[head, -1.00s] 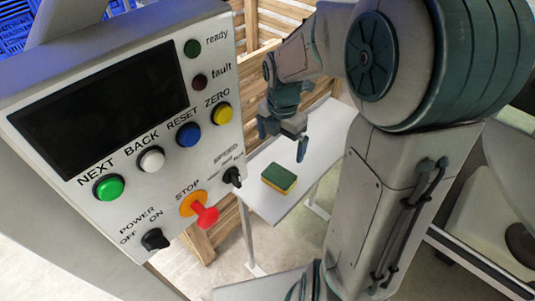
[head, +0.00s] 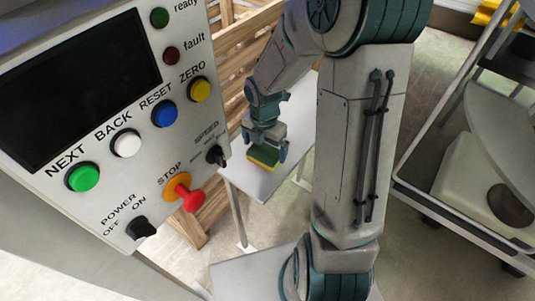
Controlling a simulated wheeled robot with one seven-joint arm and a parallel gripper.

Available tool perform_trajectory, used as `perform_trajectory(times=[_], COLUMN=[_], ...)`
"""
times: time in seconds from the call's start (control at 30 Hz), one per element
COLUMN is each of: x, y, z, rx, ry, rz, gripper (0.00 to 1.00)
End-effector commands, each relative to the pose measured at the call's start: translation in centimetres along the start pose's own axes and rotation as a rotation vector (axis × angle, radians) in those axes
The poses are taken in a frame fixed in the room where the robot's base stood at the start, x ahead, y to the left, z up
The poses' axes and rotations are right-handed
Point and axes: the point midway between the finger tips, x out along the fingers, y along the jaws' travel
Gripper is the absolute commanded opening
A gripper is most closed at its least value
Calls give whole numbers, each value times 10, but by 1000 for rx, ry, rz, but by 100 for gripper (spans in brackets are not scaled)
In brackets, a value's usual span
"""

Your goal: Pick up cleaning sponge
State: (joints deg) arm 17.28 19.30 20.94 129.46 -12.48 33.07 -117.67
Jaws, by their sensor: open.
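The cleaning sponge (head: 263,157), green on top and yellow below, lies on a narrow white table (head: 255,181). My gripper (head: 264,150) is open and low over the sponge, with a finger on either side of it as seen from the head view. The gripper hides the upper part of the sponge. I cannot tell whether the fingers touch it.
A control panel (head: 95,75) with colored buttons and a red stop knob (head: 193,200) stands close on the left. Wooden slats (head: 240,70) rise behind the table. A grey cart (head: 450,190) stands at the right. Bare floor lies between.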

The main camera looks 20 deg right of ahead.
Motion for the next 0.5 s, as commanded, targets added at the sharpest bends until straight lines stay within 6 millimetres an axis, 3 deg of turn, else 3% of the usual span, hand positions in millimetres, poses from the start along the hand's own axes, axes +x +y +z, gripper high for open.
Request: perform_trajectory(times=[0.1,0.33,0.37,0.47,0.5], x=[12,13,13,13,13], y=[0,0,0,0,0], z=[0,0,0,0,0], rx=[1,1,1,1,1], ry=[1,-1,0,0,0], rz=[0,0,0,0,0], gripper=[100,100,97,69,64])
